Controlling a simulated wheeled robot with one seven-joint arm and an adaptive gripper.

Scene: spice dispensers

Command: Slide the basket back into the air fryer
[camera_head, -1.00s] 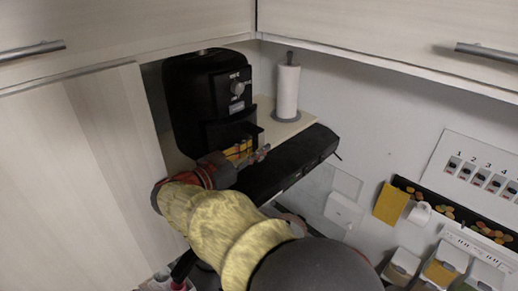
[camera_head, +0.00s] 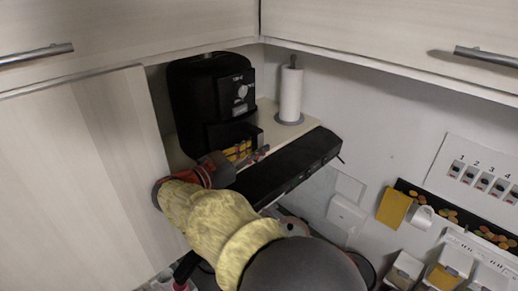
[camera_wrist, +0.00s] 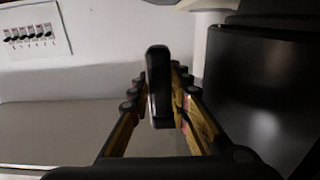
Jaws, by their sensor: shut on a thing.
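The black air fryer (camera_head: 195,100) stands on the shelf in the corner, with its dial panel facing right. Its black basket (camera_head: 234,134) sticks out a little at the lower front. My gripper (camera_head: 243,151) is at the front of the basket, partly hidden by my wrist. In the wrist view my gripper (camera_wrist: 159,92) is shut on the black basket handle (camera_wrist: 158,75), which stands upright between the two fingers. A dark, smooth surface (camera_wrist: 262,95) fills the right of the wrist view. How far the basket sits inside cannot be told exactly.
A paper towel roll (camera_head: 290,92) on a grey stand is right of the air fryer. A long black appliance (camera_head: 290,166) runs along the front of the shelf. Wall cabinets (camera_head: 130,25) hang above, and a pale panel (camera_head: 75,170) stands close on the left.

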